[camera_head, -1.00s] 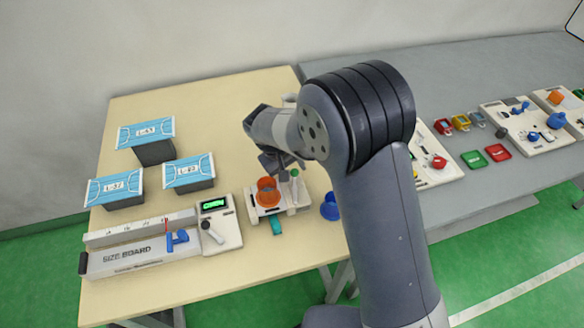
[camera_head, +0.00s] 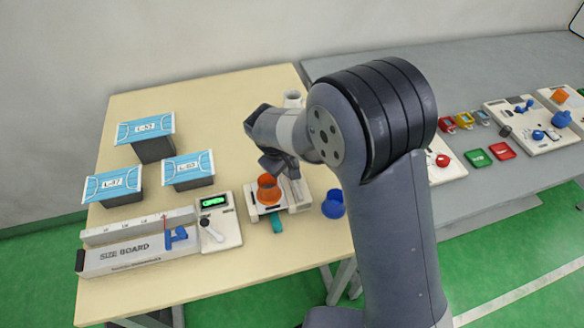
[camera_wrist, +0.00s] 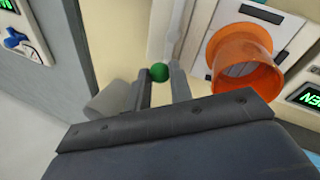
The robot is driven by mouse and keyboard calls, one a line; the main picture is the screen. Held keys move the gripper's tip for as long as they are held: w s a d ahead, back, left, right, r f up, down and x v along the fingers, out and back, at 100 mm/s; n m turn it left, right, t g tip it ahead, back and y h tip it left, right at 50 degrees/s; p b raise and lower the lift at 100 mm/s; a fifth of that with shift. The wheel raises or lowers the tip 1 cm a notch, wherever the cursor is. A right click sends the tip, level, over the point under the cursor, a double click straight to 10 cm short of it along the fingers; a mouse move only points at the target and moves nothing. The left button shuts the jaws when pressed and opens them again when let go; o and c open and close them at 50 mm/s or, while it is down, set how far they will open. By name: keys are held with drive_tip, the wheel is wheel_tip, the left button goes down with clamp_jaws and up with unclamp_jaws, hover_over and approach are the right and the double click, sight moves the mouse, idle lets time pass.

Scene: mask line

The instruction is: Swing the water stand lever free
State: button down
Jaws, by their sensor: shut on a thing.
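The water stand (camera_head: 298,204) is a pale block on the table in the head view, with an orange cup (camera_head: 268,190) on its left part. The cup also shows in the wrist view (camera_wrist: 245,62). My gripper (camera_head: 283,170) is over the stand, just behind the cup. In the wrist view its two fingers (camera_wrist: 161,82) are shut on the green round knob (camera_wrist: 159,72) of the stand's lever. In the head view my gripper hides the knob, and most of the lever's shaft cannot be seen.
A teal piece (camera_head: 277,223) is at the stand's front. A box with a green display (camera_head: 221,222) and the size board (camera_head: 130,250) lie left. Several mask-topped boxes (camera_head: 187,170) stand farther left.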

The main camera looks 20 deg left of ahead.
drive_tip(key=c, duration=1.3)
unclamp_jaws()
drive_tip(key=shift+r, duration=0.15)
drive_tip(key=b+v, duration=0.1)
drive_tip(key=v, duration=0.9)
drive_tip(key=shift+s+a+r, duration=0.1)
drive_tip(key=shift+s+r, duration=0.1)
drive_tip(key=shift+r, duration=0.05)
drive_tip(key=p+x, duration=0.1)
drive_tip(key=x, duration=0.9)
drive_tip(key=shift+w+f, duration=0.2)
drive_tip(key=shift+f, duration=0.15)
drive_tip(key=shift+w+m+p, duration=0.1)
drive_tip(key=shift+m+p, duration=0.2)
drive_tip(key=shift+p, duration=0.05)
drive_tip(key=shift+w+d+m+h+p, duration=0.1)
drive_tip(key=shift+d+m+h+p, duration=0.25)
drive_tip(key=shift+m, duration=0.45)
